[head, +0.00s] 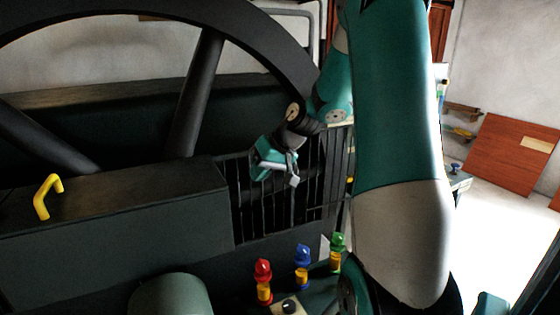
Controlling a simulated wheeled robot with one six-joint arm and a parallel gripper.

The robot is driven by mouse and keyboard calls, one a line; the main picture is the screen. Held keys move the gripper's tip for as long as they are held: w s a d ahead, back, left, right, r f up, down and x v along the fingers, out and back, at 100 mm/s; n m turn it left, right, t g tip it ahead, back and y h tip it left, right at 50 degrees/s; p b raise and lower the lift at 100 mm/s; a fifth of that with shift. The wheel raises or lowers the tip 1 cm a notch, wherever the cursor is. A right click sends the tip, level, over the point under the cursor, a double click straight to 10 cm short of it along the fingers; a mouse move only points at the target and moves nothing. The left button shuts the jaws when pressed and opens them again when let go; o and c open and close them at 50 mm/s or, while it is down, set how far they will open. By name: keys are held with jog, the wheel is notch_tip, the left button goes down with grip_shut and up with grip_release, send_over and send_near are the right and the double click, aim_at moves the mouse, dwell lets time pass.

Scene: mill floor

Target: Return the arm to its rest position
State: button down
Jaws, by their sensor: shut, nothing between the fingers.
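My arm reaches from the right side of the head view up and back. My gripper (294,179) hangs at its far end, in front of the black railing (308,205). Its fingers are small and pale in this view. They look close together, with nothing held between them. The gripper is apart from the lamps below. My near arm link covers much of the right middle of the view and hides what is behind it.
A large dark flywheel (196,95) fills the upper left. A dark housing (120,205) carries a yellow handle (46,197). Red (263,281), blue (302,266) and green (338,252) topped pieces stand below. Floor (485,240) at the right looks clear.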

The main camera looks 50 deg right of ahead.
jog(key=v, duration=0.5)
jog(key=shift+s+d+r+b, duration=0.1)
jog(key=shift+s+d+b, duration=0.1)
jog(key=shift+d+b, duration=0.15)
